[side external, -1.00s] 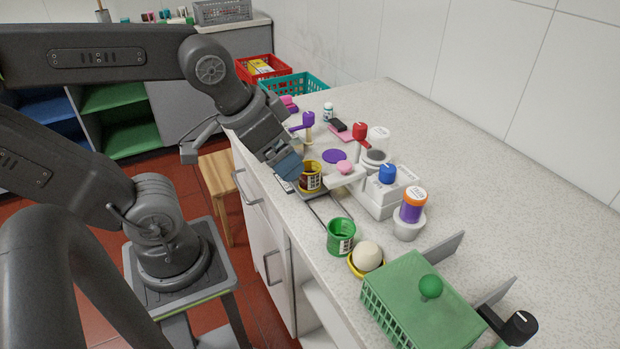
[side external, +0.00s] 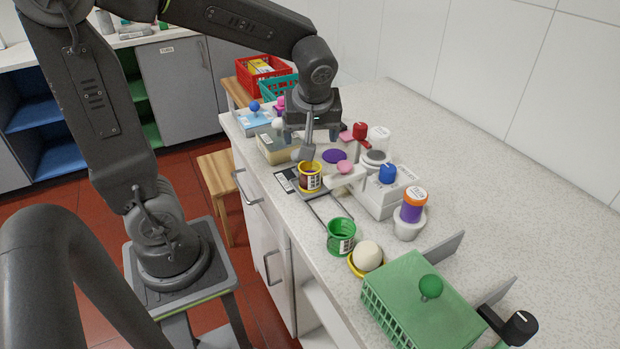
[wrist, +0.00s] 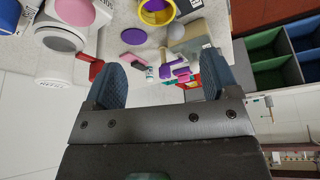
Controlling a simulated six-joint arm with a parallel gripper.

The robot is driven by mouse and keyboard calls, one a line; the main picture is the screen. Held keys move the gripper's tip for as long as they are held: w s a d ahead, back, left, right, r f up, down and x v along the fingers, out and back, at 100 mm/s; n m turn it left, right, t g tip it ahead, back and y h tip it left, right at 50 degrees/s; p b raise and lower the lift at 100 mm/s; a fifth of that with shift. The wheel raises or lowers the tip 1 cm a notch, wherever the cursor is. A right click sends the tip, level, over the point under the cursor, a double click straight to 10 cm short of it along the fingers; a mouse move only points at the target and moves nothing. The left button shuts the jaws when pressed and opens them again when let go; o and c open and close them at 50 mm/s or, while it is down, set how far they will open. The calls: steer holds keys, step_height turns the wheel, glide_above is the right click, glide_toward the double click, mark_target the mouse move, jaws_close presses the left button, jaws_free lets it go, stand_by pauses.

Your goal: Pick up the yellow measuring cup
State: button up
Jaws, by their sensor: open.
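The yellow measuring cup (side external: 310,177) stands upright on a small dark plate near the front edge of the counter, with a label on its side and something dark inside. It also shows at the top of the wrist view (wrist: 157,11), partly cut off by the frame edge. My gripper (side external: 321,143) is above and behind the cup in the side view, apart from it. Its two fingers (wrist: 164,84) are spread wide in the wrist view, with nothing held between them.
A green cup (side external: 341,237), a white ball (side external: 367,256) in a yellow dish and a green basket (side external: 415,305) stand nearer the camera. A white device with a blue knob (side external: 387,173) is right of the cup. A purple disc (side external: 334,156) lies behind. The counter's right side is clear.

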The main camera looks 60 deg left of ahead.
glide_toward(310, 168)
steer(key=shift+s+x, duration=0.25)
steer(key=shift+x, duration=1)
steer(key=shift+d+f+x, duration=0.1)
steer(key=shift+d+x, duration=0.1)
steer(key=shift+x, duration=0.7)
steer(key=shift+d+f+x, duration=0.1)
steer(key=shift+d+x, duration=0.1)
steer(key=shift+x, duration=0.7)
steer(key=shift+d+f+x, duration=0.1)
steer(key=shift+d+x, duration=0.1)
steer(key=shift+x, duration=0.75)
steer(key=shift+s+r, duration=0.1)
steer(key=c, duration=1)
steer(key=shift+r, duration=0.1)
